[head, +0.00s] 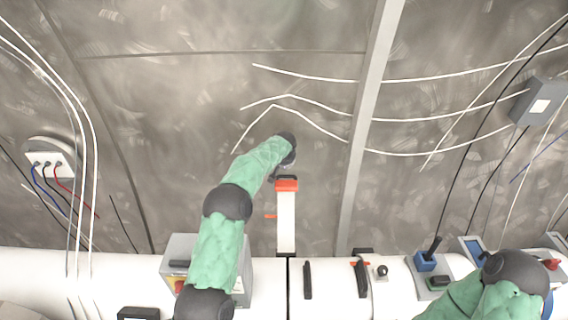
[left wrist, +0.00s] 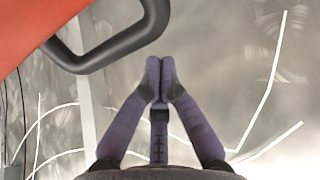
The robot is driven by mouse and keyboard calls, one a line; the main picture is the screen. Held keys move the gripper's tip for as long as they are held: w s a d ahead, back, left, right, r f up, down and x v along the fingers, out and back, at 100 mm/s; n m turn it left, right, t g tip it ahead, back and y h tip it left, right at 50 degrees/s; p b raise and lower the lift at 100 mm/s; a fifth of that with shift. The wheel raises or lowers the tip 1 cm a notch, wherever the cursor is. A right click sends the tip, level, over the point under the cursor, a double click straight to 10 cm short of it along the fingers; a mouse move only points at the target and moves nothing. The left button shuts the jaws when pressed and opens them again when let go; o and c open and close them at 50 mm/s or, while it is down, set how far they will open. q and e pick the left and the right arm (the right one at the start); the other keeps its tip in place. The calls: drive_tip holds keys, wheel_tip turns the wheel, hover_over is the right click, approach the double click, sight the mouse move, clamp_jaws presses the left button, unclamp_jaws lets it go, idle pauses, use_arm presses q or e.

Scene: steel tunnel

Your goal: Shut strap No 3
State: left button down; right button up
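A white upright bar (head: 286,225) with a red top (head: 287,184) rises from the white pipe (head: 330,300) in the middle of the head view. It looks like a raised strap, but I can read no number on it. In the left wrist view a large orange-red piece (left wrist: 30,25) with a black looped handle (left wrist: 125,45) fills the upper left. My left gripper (left wrist: 160,75) has its fingertips together with nothing visible between them, just below and beside the handle, apart from it in the picture. In the head view the left gripper (head: 284,165) is just above the red top, mostly hidden by its arm.
A grey box (head: 178,250) stands on the pipe behind my left arm. Black bands (head: 307,280) and blue-fitted boxes (head: 425,262) sit to the right. White cables (head: 300,115) run across the wall, past a grey upright rib (head: 368,120). My right arm is at the lower right.

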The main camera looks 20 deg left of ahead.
use_arm(q)
drive_tip(key=shift+s+d+r, duration=0.1)
drive_tip(key=shift+s+d, duration=0.15)
drive_tip(key=shift+s, duration=0.5)
drive_tip(key=shift+s+d+r, duration=0.1)
drive_tip(key=shift+s+d, duration=0.1)
drive_tip(key=shift+s, duration=0.5)
